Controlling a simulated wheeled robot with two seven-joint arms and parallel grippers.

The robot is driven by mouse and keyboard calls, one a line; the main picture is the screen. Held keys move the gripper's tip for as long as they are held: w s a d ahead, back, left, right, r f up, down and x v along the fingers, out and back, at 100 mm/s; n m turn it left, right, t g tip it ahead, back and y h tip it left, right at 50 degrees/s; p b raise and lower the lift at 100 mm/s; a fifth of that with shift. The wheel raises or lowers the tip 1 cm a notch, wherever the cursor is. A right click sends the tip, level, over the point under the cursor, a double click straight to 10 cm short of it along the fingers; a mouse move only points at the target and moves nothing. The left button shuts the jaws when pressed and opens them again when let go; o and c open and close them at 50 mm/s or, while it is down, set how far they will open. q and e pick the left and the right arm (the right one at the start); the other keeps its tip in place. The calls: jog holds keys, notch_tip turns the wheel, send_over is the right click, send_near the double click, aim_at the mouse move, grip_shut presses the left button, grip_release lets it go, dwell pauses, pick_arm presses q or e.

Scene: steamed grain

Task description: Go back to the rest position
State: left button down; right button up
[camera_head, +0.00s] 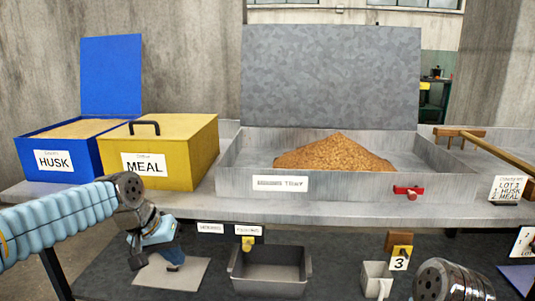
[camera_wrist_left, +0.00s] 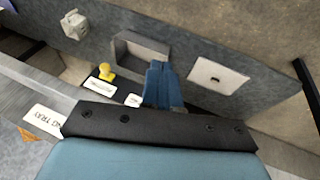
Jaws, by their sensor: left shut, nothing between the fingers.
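My left gripper (camera_head: 174,262) hangs low in front of the bench, over the left part of the dark lower shelf. Its blue fingers also show in the left wrist view (camera_wrist_left: 162,86), pressed together with nothing between them. In the head view the fingers overlap a pale square plate (camera_head: 190,275); I cannot tell whether they touch it. In the left wrist view the fingers appear beside the plate (camera_wrist_left: 218,78). My right arm shows only as a metal joint at the lower right of the head view; its gripper is out of view.
On the bench stand an open blue HUSK box (camera_head: 20,158), a closed yellow MEAL box (camera_head: 190,150) and a grey tray (camera_head: 232,165) holding brown grain (camera_head: 335,155). The lower shelf holds a grey bin (camera_head: 268,286), a yellow knob (camera_head: 248,243) and a small pale container (camera_head: 376,280).

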pick_arm(q)
jog(key=s+d+f+g, duration=0.1)
jog(key=s+d+f, duration=0.15)
jog(key=f, duration=1.15)
jog(key=s+d+f+g, duration=0.1)
jog(key=d+f, duration=0.3)
jog(key=f, duration=0.9)
jog(key=s+d+f+n, duration=0.2)
jog(key=s+f, duration=1.4)
jog(key=s, duration=0.1)
jog(key=shift+d+g+h, duration=0.3)
jog(key=shift+d+h, duration=0.05)
jog(key=shift+h, duration=0.05)
